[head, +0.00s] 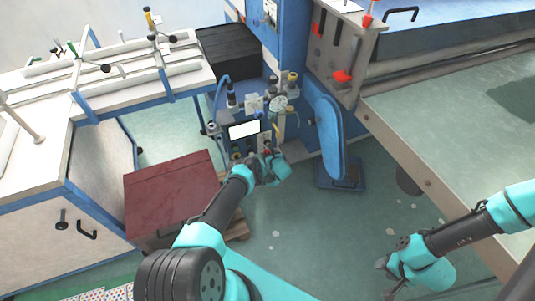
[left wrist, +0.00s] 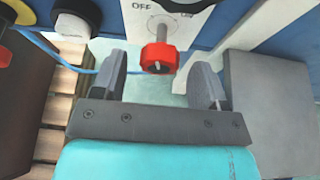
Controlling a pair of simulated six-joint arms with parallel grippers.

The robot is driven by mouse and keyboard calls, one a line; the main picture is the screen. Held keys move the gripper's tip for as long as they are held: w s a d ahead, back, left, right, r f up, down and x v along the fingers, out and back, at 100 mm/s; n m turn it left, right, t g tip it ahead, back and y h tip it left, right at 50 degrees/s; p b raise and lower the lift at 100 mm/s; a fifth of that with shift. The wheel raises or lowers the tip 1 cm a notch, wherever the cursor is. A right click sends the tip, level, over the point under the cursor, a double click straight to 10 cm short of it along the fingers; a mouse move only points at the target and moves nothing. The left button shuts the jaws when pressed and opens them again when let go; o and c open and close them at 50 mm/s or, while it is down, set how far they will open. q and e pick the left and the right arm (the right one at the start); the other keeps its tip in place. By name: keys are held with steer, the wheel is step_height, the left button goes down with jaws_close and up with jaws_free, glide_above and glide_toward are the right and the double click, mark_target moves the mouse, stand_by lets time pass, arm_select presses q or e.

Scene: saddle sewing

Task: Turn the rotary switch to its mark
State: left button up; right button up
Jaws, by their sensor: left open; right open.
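The rotary switch shows in the left wrist view as a red knob (left wrist: 158,57) on a grey shaft, in front of a pale plate (left wrist: 143,12) lettered OFF, with a second label partly cut off at the top edge. My left gripper (left wrist: 162,75) is open, with one finger on each side of the knob and visible gaps to both. In the head view my left gripper (head: 268,160) is at the front of the blue machine, and the knob is small and hard to make out there. My right gripper (head: 388,277) is open and empty over the floor at the lower right.
The blue machine (head: 290,40) carries gauges and a lit screen (head: 244,129) above my left gripper. A dark red box (head: 170,195) stands left of my left arm. A blue upright panel (head: 329,135) is to the right. Green floor (head: 310,225) is clear between my arms.

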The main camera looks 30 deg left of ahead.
arm_select(q)
steer(key=shift+x, duration=1.25)
steer(key=c, duration=0.9)
